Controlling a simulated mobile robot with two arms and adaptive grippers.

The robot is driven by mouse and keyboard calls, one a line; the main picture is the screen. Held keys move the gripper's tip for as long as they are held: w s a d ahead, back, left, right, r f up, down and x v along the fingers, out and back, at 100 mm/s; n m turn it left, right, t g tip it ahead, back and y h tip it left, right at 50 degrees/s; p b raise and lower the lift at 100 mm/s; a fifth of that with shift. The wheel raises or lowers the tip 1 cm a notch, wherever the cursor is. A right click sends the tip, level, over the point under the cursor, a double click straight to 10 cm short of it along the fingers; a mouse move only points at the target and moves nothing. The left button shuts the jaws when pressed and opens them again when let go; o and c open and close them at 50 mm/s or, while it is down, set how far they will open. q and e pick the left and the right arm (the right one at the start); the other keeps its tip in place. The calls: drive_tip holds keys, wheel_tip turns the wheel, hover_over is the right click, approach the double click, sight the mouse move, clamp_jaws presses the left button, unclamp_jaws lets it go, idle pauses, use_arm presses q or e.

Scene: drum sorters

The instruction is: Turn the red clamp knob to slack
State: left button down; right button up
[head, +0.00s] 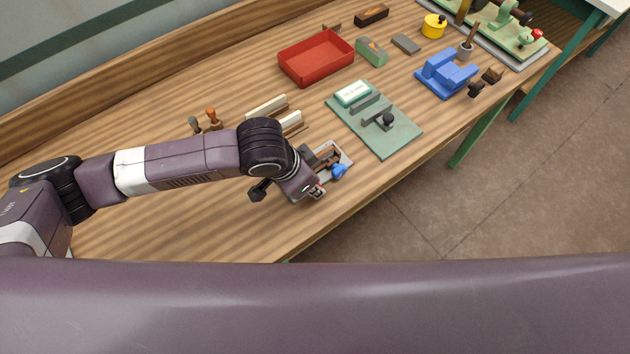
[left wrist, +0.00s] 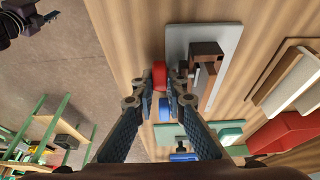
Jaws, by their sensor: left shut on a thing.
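The clamp fixture has a grey base plate (head: 345,158) with brown blocks (head: 326,156) on it, near the front edge of the bench. It also shows in the left wrist view (left wrist: 185,38). The red clamp knob (left wrist: 159,74) is at the plate's near side, between my left fingertips. In the head view my left gripper (head: 318,192) reaches down at the fixture and mostly hides the red knob. My left gripper (left wrist: 158,100) is shut on the red knob. The knob's pointer or marks cannot be made out.
A blue knob (head: 339,171) sits close beside the gripper. A green plate (head: 400,140) with a black knob lies to the right, a blue fixture (head: 440,75) beyond it. A red tray (head: 317,60) and cream blocks (head: 268,106) are behind. The bench's left front is clear.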

use_arm(q)
drive_tip(key=shift+s+a+f+t+h+b, duration=0.1)
drive_tip(key=shift+a+f+t+h+b, duration=0.2)
drive_tip(key=shift+t+h+b, duration=0.4)
drive_tip(key=shift+a+f+t+h+b, duration=0.1)
drive_tip(key=shift+t+h+b, duration=0.35)
drive_tip(key=shift+h, duration=0.35)
drive_tip(key=t+h+b, duration=0.1)
drive_tip(key=h+b, duration=0.1)
drive_tip(key=b, duration=0.1)
drive_tip(key=shift+s+a+t+b, duration=0.1)
drive_tip(key=shift+t+b, duration=0.25)
drive_tip(key=shift+h+b, duration=0.3)
drive_tip(key=shift+h, duration=0.2)
drive_tip(key=shift+r+t, duration=0.2)
drive_tip(key=shift+t, duration=0.1)
drive_tip(key=c, duration=1.9)
unclamp_jaws()
drive_tip(key=shift+a, duration=0.1)
drive_tip(key=shift+c, duration=0.2)
